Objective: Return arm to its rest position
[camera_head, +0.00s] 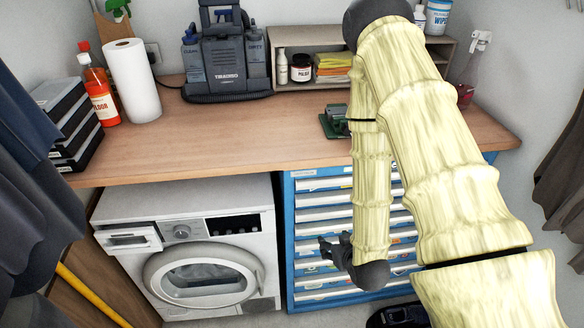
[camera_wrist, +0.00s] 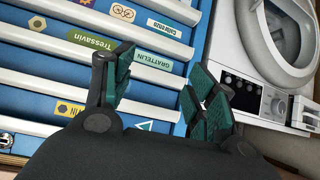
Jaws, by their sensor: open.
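My arm (camera_head: 430,130), in a pale yellow ridged cover, reaches from the right foreground, over the workbench and down in front of the blue tool chest (camera_head: 289,240). My gripper (camera_head: 328,250) hangs in front of the chest drawers and is small in the head view. In the wrist view my gripper (camera_wrist: 160,85) is open, with dark green finger pads apart and nothing between them. Behind it are the blue chest's drawers with white handles and stickers, such as a label reading "Grattelin" (camera_wrist: 152,59). The drawers look closed where they show.
The wooden workbench (camera_head: 230,140) is above the gripper, with a small green device (camera_head: 334,122) beside my arm. A white washing machine (camera_head: 190,240) stands left of the chest, its detergent drawer (camera_head: 130,238) pulled out. A paper towel roll (camera_head: 133,80) and red bottle (camera_head: 99,90) stand at the back left.

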